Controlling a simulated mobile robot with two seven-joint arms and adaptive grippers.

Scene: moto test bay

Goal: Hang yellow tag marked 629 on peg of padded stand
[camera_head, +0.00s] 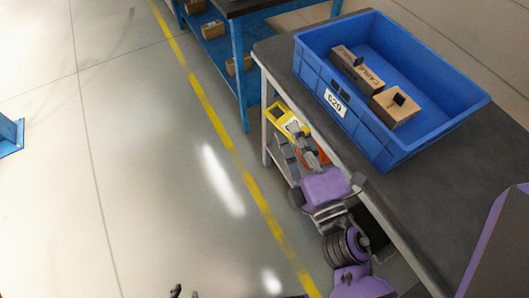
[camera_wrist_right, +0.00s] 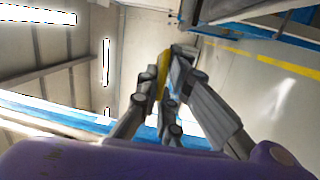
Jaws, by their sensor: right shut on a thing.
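My right gripper (camera_head: 296,140) reaches out beside the near table's left edge. It is shut on a yellow tag (camera_head: 273,110), which has a dark opening near one end and a pale patch by the fingers. Its number cannot be read. In the right wrist view the tag (camera_wrist_right: 164,72) is a thin yellow strip, seen edge-on between the fingertips (camera_wrist_right: 172,75). Small dark tips at the bottom edge of the head view may be my left gripper (camera_head: 184,292); their state is unclear. I cannot make out a padded stand or peg.
A red-orange thing (camera_head: 316,153) shows behind my right gripper. A blue shelf unit (camera_head: 241,75) stands beyond. A blue footed post (camera_head: 10,135) is at far left. Floor between is clear.

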